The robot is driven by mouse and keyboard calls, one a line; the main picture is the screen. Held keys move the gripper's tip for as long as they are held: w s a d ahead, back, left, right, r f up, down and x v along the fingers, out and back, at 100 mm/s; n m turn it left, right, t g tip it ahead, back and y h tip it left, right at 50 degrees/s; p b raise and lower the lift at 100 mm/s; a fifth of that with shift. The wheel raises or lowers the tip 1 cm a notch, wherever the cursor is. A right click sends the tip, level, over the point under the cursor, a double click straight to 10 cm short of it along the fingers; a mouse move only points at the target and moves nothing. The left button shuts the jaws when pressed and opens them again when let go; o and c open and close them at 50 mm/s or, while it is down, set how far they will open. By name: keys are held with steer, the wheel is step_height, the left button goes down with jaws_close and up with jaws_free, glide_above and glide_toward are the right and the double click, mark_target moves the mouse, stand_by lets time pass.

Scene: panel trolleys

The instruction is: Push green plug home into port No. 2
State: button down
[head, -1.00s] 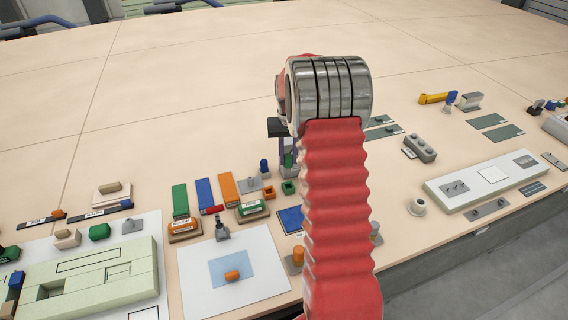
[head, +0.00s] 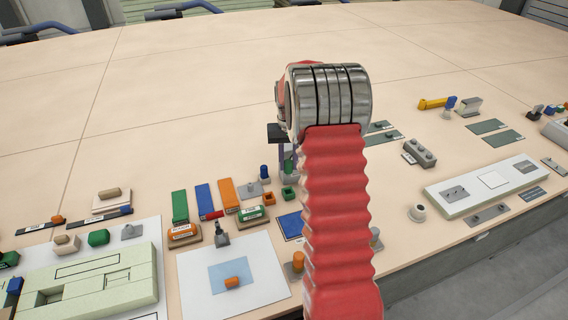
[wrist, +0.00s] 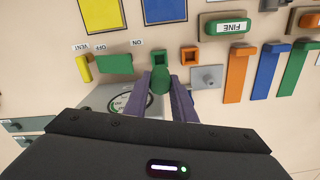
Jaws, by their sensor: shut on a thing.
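My gripper (wrist: 164,79) shows in the wrist view as two purple fingers shut on a green plug (wrist: 159,84). The plug's round end points up the picture. Just beyond it is a square green socket (wrist: 160,57) with a dark opening; I cannot tell if the plug touches it. An orange square socket (wrist: 190,56) is beside it. In the head view the green socket (head: 288,193) stands on the table, below the plug in the picture. My arm hides most of the gripper there. I can read no port number.
A green block (wrist: 115,64) and a yellow lever (wrist: 83,68), near OFF, ON and VENT labels, lie left. A blue square (wrist: 164,10) lies above. The table's far part (head: 200,75) is clear.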

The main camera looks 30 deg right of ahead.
mark_target(288, 161)
steer(key=shift+r, duration=0.15)
steer(key=shift+r, duration=1.45)
steer(key=shift+s+r, duration=0.15)
steer(key=shift+r, duration=1.35)
steer(key=shift+s, duration=0.1)
steer(key=s+a, duration=0.6)
steer(key=s, duration=0.6)
steer(key=shift+s+a, duration=0.15)
steer(key=shift+a, duration=0.05)
stand_by(0.4)
stand_by(0.6)
